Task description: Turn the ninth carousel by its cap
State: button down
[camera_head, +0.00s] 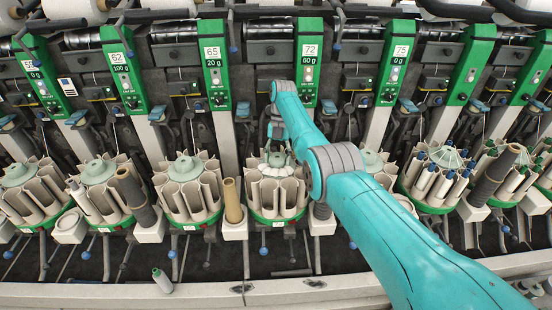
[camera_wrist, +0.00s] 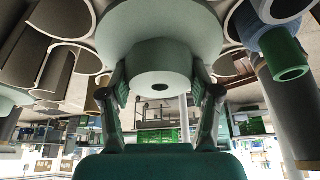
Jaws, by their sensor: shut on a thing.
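The carousel in front of me (camera_head: 262,197) is a ring of pale open tubes on a green base, below the panel marked 72 and 60 g. Its grey-green cap (camera_wrist: 160,52) is a round knob with a small dark hole, seen close up in the wrist view. My gripper (camera_wrist: 161,72) has one finger on each side of the knob and is shut on it. In the head view my gripper (camera_head: 277,140) comes down over the top of this carousel, and my arm hides part of its right side. I cannot read a carousel number.
Similar carousels stand on both sides, one on the left (camera_head: 188,190) and one on the right with blue-tipped bobbins (camera_head: 437,180). A brown tube (camera_head: 232,200) stands close to the left. A bobbin (camera_head: 162,281) is on the front ledge. Green panels rise behind.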

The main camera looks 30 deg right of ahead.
dwell(0.4)
jog(key=shift+c, duration=1.2)
grip_release()
